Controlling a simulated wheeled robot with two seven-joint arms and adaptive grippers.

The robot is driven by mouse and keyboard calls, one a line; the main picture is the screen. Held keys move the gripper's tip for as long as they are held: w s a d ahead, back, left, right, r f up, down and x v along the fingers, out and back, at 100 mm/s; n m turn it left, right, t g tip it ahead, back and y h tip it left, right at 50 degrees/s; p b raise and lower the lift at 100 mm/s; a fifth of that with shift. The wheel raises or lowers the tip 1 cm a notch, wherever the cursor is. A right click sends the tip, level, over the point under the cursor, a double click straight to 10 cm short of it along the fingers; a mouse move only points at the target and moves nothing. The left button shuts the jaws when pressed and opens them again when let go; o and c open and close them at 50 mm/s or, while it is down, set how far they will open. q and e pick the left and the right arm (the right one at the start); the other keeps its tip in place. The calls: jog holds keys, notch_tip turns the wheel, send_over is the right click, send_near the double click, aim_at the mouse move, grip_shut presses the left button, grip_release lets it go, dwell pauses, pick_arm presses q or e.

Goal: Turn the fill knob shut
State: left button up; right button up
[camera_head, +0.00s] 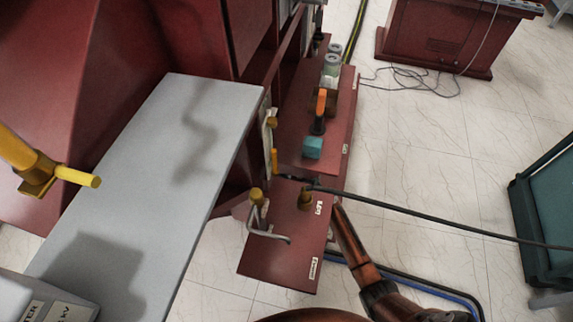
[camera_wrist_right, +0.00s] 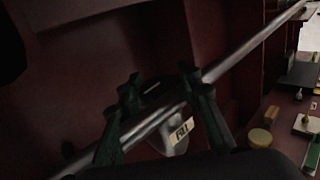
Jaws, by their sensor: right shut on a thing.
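A long grey pipe (camera_wrist_right: 235,65) runs diagonally past the fingers. In the head view the red panels hide this knob and my right gripper; only part of my arm shows at lower right. My left gripper is in neither view.
In the head view, a red shelf (camera_head: 285,255) carries a bent grey handle. An upper red shelf (camera_head: 300,150) holds a teal block (camera_head: 313,147) and an orange-handled part (camera_head: 321,103). A black cable (camera_head: 430,215) crosses right. Tiled floor at right is mostly clear.

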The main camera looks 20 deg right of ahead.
jog(key=shift+a+m+h, duration=0.1)
jog(key=shift+m+h, duration=0.7)
jog(key=shift+h, duration=0.4)
jog(key=shift+m+t+h, duration=0.3)
jog(key=shift+h, duration=0.2)
jog(key=shift+f+m+h+b, duration=0.15)
jog(key=shift+m+h+b, duration=0.2)
jog(key=shift+m+h, duration=0.75)
jog(key=shift+h, duration=1)
jog(key=shift+m, duration=0.3)
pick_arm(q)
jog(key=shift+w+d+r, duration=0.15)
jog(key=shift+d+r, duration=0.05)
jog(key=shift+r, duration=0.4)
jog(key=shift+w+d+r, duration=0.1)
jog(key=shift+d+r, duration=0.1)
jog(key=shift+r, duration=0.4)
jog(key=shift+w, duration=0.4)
pick_arm(e)
jog(key=o, duration=1.2)
